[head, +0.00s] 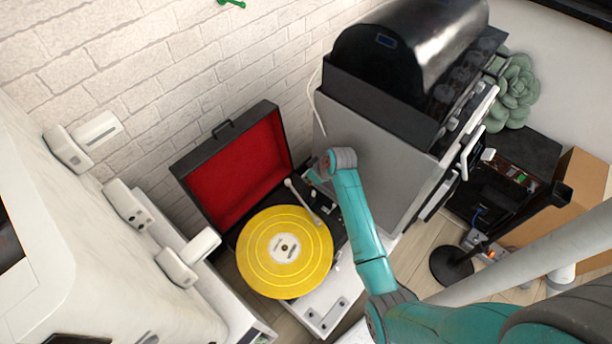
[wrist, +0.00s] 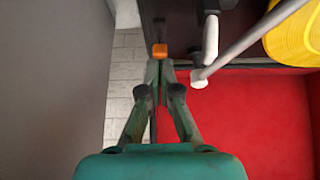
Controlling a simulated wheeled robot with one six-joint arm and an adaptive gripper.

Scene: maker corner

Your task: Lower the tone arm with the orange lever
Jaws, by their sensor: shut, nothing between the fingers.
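The orange lever (wrist: 160,50) shows in the wrist view as a small orange tip just beyond my fingertips. I cannot make it out in the head view. My gripper (wrist: 158,70) is shut and empty, its fingertips very close to the lever; I cannot tell whether they touch. The tone arm (wrist: 243,46) is a grey tube right of the lever. In the head view the tone arm (head: 303,201) reaches over the edge of the yellow record (head: 262,246); its height above the record is unclear. The record player (head: 322,310) is open. My gripper (head: 315,178) is partly hidden there.
The red-lined lid (head: 236,173) stands open at the back. A grey cabinet (head: 365,170) with a black machine (head: 405,55) on top stands close on the right. A white unit (head: 90,225) is on the left, and a brick wall (head: 150,60) is behind.

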